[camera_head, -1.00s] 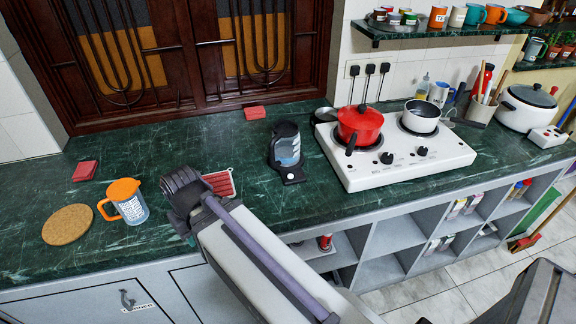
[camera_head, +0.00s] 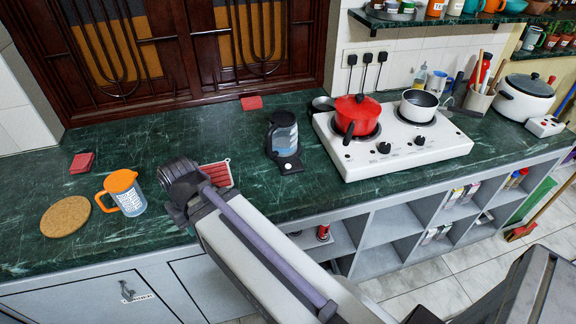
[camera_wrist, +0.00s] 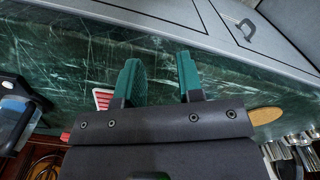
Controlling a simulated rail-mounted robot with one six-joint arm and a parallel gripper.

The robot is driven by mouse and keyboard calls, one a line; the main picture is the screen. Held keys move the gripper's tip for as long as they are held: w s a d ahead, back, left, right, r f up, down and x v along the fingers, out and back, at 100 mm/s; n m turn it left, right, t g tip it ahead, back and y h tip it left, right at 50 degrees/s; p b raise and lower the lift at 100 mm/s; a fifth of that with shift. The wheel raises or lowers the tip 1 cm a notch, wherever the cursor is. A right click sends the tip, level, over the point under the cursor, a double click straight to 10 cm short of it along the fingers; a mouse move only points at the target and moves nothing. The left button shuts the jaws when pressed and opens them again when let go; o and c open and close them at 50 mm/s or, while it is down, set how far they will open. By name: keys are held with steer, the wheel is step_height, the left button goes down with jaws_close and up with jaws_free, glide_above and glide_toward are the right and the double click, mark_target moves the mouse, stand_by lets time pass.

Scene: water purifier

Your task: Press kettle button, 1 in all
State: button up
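The kettle (camera_head: 284,134), dark with a clear bluish body, stands upright on a black base (camera_head: 291,163) on the green counter. A small pale round spot, which looks like the button, shows on the front of the base (camera_head: 288,167). The kettle is partly visible at the left edge of the wrist view (camera_wrist: 10,118). My gripper (camera_wrist: 158,76) is open, its two green fingers apart with nothing between them. It is over the counter, left of the kettle and apart from it. In the head view my wrist hides the fingers.
A red-and-white ridged item (camera_head: 217,174) lies between my wrist and the kettle. An orange-lidded jug (camera_head: 123,192) and a cork mat (camera_head: 65,216) are at left. A white stove (camera_head: 395,147) with a red pot (camera_head: 357,113) stands right of the kettle.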

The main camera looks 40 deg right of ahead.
jaws_close()
stand_by(1.4)
